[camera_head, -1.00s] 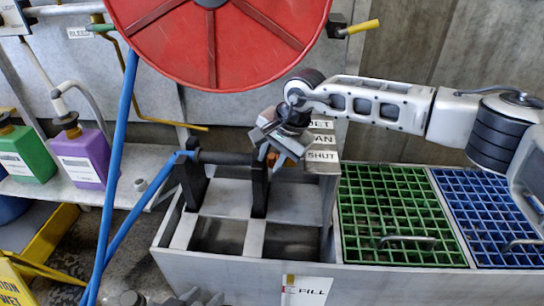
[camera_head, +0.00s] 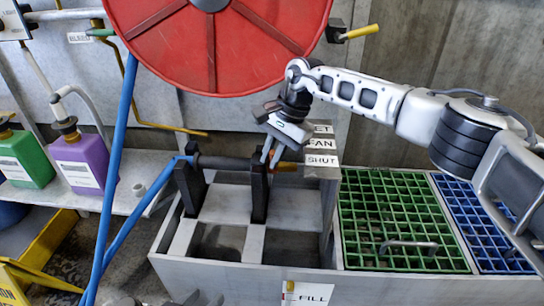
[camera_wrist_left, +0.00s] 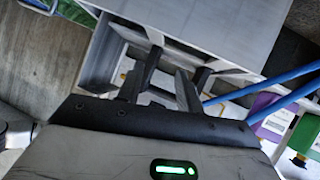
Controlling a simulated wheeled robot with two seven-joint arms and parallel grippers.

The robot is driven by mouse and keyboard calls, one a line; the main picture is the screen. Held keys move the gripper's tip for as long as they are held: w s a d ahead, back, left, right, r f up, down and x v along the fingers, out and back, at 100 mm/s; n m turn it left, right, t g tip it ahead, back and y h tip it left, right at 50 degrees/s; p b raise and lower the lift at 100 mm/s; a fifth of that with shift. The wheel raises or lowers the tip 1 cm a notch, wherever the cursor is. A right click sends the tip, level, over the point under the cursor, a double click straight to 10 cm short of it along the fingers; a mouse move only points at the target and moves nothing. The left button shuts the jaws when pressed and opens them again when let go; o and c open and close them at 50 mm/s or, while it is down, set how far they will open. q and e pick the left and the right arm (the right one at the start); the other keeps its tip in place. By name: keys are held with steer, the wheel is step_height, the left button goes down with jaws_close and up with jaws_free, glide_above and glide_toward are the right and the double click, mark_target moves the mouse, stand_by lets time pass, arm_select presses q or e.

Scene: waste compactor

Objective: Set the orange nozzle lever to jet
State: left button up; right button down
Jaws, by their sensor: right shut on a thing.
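The black nozzle (camera_head: 226,162) lies across two upright black posts, with a blue hose at its left end. The orange lever (camera_head: 288,166) shows just right of the right-hand post, level with the SHUT label (camera_head: 321,160); part of it is hidden by my right gripper. My right gripper (camera_head: 270,152) comes down from above and is shut on the lever. The FAN label (camera_head: 320,143) and the partly hidden JET label (camera_head: 323,128) stand above SHUT. My left gripper (camera_wrist_left: 165,65) is open and empty in the left wrist view, away from the lever.
A red reel (camera_head: 215,45) hangs above the nozzle. The metal trough (camera_head: 225,270) has open compartments under it. Green grating (camera_head: 385,215) and blue grating (camera_head: 490,225) lie to the right. Purple (camera_head: 82,160) and green (camera_head: 25,160) bottles stand left.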

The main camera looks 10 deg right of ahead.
arm_select(q)
steer(key=shift+s+f, duration=0.1)
steer(key=shift+f, duration=0.05)
arm_select(e)
steer(key=c, duration=1.4)
jaws_free()
steer(key=shift+c, duration=0.2)
